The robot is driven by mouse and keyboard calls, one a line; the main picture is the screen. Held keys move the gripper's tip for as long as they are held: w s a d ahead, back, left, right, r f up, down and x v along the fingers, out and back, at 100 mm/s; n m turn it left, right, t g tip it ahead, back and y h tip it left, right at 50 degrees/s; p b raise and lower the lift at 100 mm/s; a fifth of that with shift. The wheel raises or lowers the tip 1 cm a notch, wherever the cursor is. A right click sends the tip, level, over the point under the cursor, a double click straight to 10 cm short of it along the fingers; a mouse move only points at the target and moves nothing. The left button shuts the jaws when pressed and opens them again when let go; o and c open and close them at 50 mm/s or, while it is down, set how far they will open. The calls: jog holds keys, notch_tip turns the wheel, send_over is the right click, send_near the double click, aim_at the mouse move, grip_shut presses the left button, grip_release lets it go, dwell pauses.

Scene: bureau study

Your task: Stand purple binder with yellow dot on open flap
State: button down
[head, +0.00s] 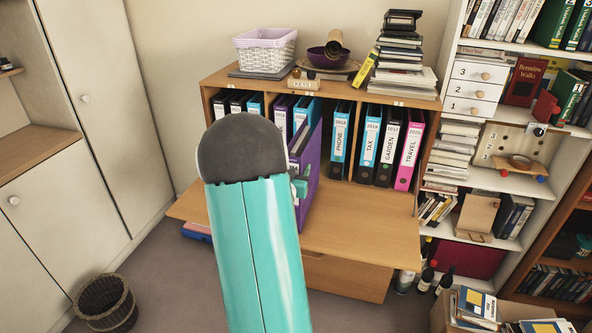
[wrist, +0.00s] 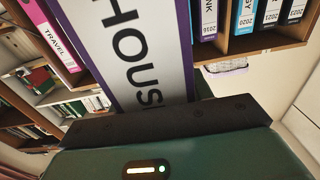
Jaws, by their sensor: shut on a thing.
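A purple binder (head: 311,165) stands roughly upright over the open flap (head: 362,228) of the bureau. My gripper (head: 299,187) is shut on it, partly hidden behind my teal arm. In the wrist view the binder's white spine label (wrist: 145,60), reading "HOUS", fills the middle, close beyond the dark edge of my gripper (wrist: 165,122). I cannot tell whether the binder's lower edge touches the flap. No yellow dot shows; my arm and gripper hide part of the spine.
Binders, including the pink TRAVEL binder (head: 408,156) and the blue PHONE binder (head: 339,141), stand in the bureau's compartments behind. The right half of the flap is clear. A basket (head: 265,50) and a stack of books (head: 398,58) stand on top.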

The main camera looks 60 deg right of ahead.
jog(key=c, duration=0.6)
grip_release()
jog(key=shift+f, duration=0.1)
